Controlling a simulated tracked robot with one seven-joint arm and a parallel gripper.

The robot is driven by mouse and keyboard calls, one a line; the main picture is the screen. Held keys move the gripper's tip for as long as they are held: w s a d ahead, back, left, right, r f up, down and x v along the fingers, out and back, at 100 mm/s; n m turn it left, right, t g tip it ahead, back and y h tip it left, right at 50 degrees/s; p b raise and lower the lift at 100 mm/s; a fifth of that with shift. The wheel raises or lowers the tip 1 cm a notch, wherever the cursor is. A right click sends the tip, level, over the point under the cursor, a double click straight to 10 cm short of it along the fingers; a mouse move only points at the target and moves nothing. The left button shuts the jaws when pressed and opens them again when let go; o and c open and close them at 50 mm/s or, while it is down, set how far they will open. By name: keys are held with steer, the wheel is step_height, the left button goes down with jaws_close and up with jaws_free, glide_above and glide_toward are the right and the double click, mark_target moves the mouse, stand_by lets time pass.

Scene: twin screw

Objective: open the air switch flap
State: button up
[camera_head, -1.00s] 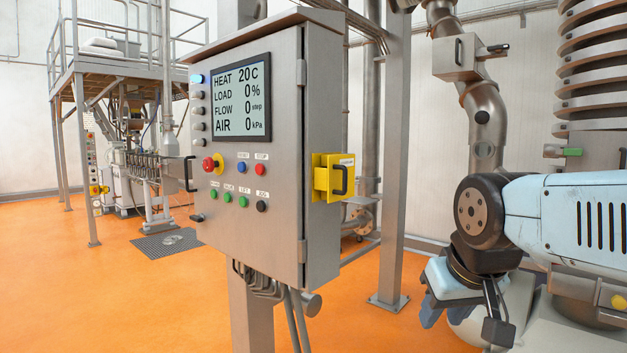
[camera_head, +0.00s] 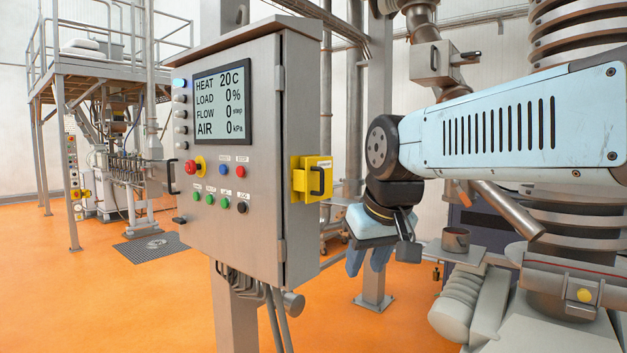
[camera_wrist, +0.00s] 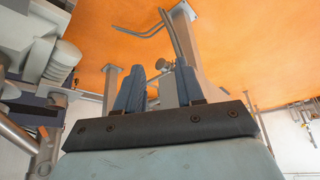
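The air switch flap is a yellow panel (camera_head: 318,180) with a dark handle, on a yellow box on the right side of the grey control cabinet (camera_head: 300,110). It looks shut against its box. My gripper (camera_head: 367,262) hangs fingers down to the right of the cabinet and lower than the flap, apart from both. In the wrist view its two blue fingers (camera_wrist: 160,72) stand apart with nothing between them. I cannot pick out the flap in the wrist view.
The cabinet's screen (camera_head: 222,104) reads AIR 0 kPa. A steel post (camera_head: 374,282) stands behind my gripper. A brown cup (camera_head: 456,240) and grey machinery are at right. The orange floor (camera_head: 110,290) is clear in front of the cabinet.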

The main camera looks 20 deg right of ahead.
steer(key=w+d+r+n+g+y, duration=0.15)
steer(key=w+r+n, duration=0.25)
steer(key=w+r, duration=1.7)
glide_toward(322, 188)
steer(key=x, duration=0.2)
steer(key=w+x, duration=0.1)
steer(key=x, duration=0.5)
steer(key=shift+w+a+r, duration=0.1)
steer(key=shift+w, duration=0.15)
steer(key=shift+c, duration=0.2)
jaws_close()
